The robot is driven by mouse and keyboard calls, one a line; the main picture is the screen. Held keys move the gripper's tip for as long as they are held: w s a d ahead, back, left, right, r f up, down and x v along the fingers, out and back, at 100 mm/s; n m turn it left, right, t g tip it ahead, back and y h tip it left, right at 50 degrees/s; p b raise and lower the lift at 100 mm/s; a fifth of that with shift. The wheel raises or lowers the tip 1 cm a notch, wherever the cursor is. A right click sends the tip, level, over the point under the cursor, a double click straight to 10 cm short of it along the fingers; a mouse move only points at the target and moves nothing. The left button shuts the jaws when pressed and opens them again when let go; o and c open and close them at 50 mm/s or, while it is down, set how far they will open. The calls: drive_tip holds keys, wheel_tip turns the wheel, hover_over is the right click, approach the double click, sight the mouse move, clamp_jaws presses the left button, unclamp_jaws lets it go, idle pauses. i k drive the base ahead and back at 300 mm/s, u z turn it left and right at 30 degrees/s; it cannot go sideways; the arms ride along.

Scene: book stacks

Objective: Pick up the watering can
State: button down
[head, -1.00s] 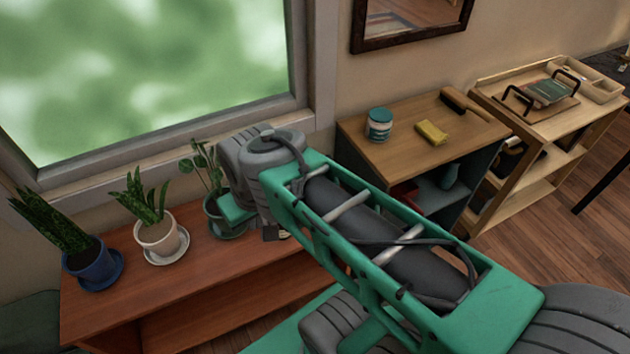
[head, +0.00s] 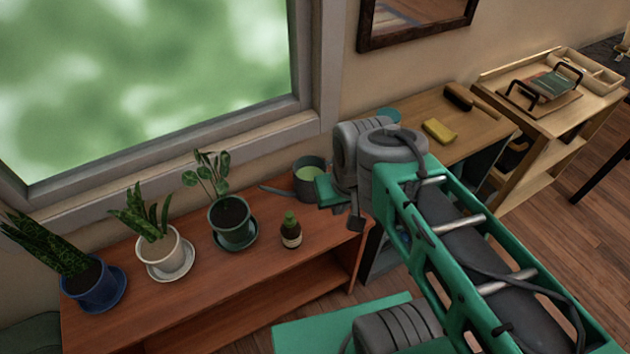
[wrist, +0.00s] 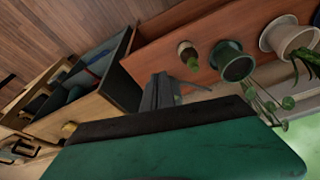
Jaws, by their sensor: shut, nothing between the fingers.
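The watering can (head: 309,172) is dark grey with a pale green inside and a spout pointing left. It stands at the right end of the reddish-brown shelf top, under the window. My gripper (head: 329,190), green, is just right of and in front of the can in the head view, hiding part of its right side.
A small brown bottle with a green top (head: 291,230) stands in front of the can. Potted plants in green (head: 232,232), white (head: 165,255) and blue (head: 97,287) pots stand to the left. A wooden cabinet (head: 470,120) holding a yellow sponge (head: 440,131) is at right.

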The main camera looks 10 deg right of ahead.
sight(305, 168)
drive_tip(key=u, duration=2.9)
drive_tip(key=k, duration=1.3)
drive_tip(key=z, duration=0.75)
drive_tip(key=i, duration=0.5)
drive_tip(key=z, duration=0.05)
